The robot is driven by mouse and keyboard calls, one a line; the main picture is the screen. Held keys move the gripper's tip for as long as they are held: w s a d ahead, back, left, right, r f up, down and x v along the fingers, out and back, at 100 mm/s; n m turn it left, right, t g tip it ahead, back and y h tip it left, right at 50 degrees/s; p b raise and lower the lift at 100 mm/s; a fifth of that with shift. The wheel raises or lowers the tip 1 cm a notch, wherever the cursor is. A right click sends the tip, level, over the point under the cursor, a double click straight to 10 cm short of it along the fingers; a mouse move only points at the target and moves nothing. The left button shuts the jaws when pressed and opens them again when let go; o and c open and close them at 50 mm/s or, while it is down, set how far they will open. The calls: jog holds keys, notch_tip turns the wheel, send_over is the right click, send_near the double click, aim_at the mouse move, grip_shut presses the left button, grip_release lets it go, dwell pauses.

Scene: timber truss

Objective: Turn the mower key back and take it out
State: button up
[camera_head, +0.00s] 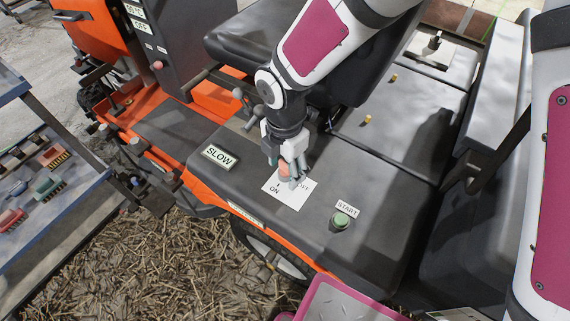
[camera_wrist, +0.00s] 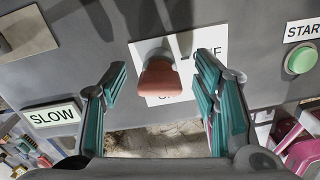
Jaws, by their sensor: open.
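The orange-red key (camera_wrist: 158,80) stands in the white ON/OFF plate (camera_wrist: 148,50) on the dark mower panel. In the wrist view it sits between my gripper's fingers (camera_wrist: 163,72), with a visible gap on both sides. In the head view my gripper (camera_head: 287,177) points down over the plate (camera_head: 291,199), and the key (camera_head: 284,169) is partly hidden by the fingers. The gripper is open and not shut on anything. The key's slot is hidden, and I cannot tell its exact turn.
A green START button (camera_head: 340,220) is to the right of the plate and a SLOW label (camera_head: 219,156) to the left. Small levers (camera_head: 241,99) stand behind the label. A black seat (camera_head: 262,45) is behind. A shelf with brushes (camera_head: 45,187) is at the far left.

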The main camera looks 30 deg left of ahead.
aim_at(285, 163)
jog(key=shift+r, duration=0.1)
dwell(0.3)
jog(key=shift+r+p, duration=2.5)
jog(key=shift+r, duration=0.45)
